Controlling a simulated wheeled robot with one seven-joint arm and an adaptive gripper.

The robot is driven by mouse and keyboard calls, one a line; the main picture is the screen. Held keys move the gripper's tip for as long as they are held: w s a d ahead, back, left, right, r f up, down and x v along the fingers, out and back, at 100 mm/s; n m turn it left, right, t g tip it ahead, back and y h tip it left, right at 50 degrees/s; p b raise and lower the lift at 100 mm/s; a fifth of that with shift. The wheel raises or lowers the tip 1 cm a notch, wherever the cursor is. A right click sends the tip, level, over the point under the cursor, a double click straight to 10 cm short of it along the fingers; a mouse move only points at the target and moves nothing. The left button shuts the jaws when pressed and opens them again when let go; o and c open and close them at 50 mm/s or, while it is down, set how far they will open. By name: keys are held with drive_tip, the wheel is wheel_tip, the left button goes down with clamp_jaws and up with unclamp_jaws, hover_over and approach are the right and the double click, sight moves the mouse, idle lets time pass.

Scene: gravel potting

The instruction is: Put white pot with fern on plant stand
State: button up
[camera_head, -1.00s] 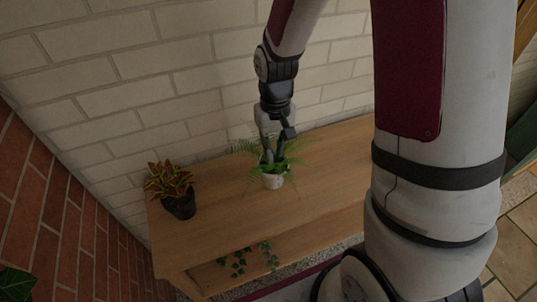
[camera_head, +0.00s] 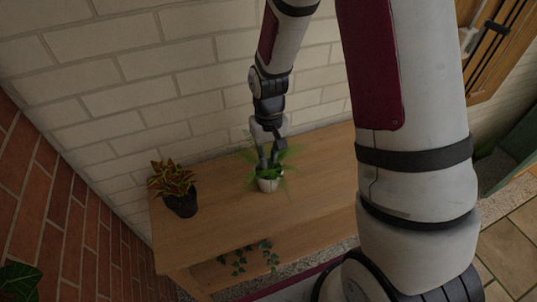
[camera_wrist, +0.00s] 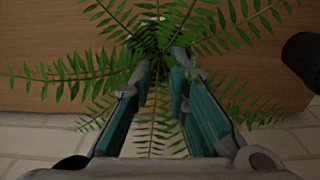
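The white pot with fern (camera_head: 268,185) is upright over the top of the wooden plant stand (camera_head: 222,214); I cannot tell whether its base touches the wood. My gripper (camera_head: 269,163) points down into the fern from above, its fingers close together at the pot's top. In the wrist view my gripper (camera_wrist: 163,66) has its fingertips among the fronds, with a narrow gap between them. The fern (camera_wrist: 95,75) spreads around the fingers and hides the grip on the pot.
A dark pot with a red and green plant (camera_head: 181,204) stands at the left end of the stand top. Trailing ivy (camera_head: 240,262) shows at the lower shelf. A pale brick wall (camera_head: 130,60) rises close behind. Bare wood lies between the pots and to the right.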

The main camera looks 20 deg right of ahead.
drive_tip(key=o, duration=0.4)
drive_tip(key=shift+r, duration=0.1)
wheel_tip(320, 180, up, 11)
drive_tip(key=b, duration=0.1)
drive_tip(key=s+r+t, duration=0.2)
drive_tip(key=s+r, duration=0.3)
drive_tip(key=s+r+t, duration=0.1)
drive_tip(key=s+r, duration=0.5)
drive_tip(key=s+r+t, duration=0.2)
drive_tip(key=s+r, duration=0.4)
drive_tip(key=shift+s+r+t, duration=0.1)
drive_tip(key=shift+r+t, duration=0.1)
drive_tip(key=shift+t, duration=0.1)
